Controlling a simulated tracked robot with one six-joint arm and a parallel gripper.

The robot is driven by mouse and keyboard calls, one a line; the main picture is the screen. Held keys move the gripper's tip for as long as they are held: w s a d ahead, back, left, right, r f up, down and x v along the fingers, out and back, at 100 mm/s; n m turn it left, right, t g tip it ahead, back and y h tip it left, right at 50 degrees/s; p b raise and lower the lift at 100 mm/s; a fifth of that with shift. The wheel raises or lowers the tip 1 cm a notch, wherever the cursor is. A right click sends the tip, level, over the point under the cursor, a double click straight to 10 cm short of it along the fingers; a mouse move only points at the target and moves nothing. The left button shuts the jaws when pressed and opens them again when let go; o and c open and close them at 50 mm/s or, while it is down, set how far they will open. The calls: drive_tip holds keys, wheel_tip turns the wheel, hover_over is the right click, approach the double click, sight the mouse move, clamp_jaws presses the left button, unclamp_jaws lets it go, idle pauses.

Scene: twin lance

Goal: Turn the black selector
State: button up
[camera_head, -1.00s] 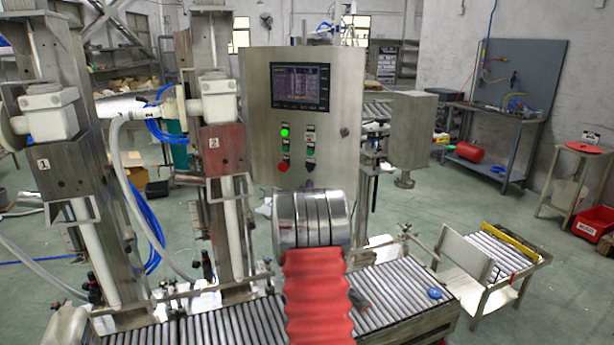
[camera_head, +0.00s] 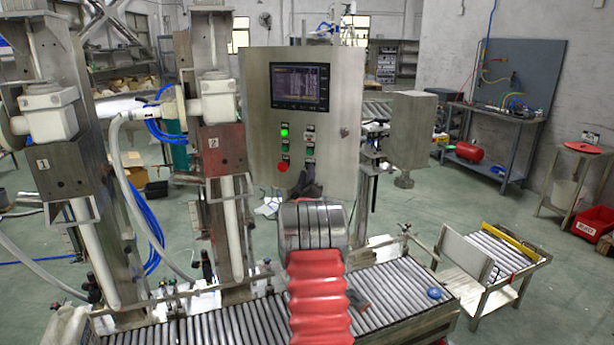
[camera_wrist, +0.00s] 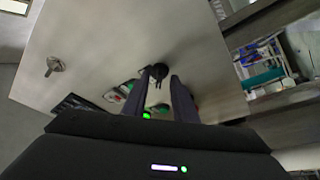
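The black selector (camera_wrist: 159,71) shows in the wrist view on the grey metal panel, by the tips of my gripper's two dark fingers. My gripper (camera_wrist: 163,78) is open, with a gap between the fingers. The selector appears in line with this gap, nearer the left finger; I cannot tell whether either finger touches it. In the head view my gripper (camera_head: 308,178) is at the lower part of the control panel (camera_head: 345,85), below the buttons, and largely hides the selector. My arm's metal and red sections fill the lower middle.
A green-lit lamp (camera_head: 284,133), a green button (camera_head: 285,148) and a red button (camera_head: 283,167) sit left of the selector. A screen (camera_head: 300,87) is above. A panel latch (camera_wrist: 54,66) stands clear. The roller conveyor (camera_head: 400,290) lies below.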

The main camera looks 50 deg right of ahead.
clamp_jaws()
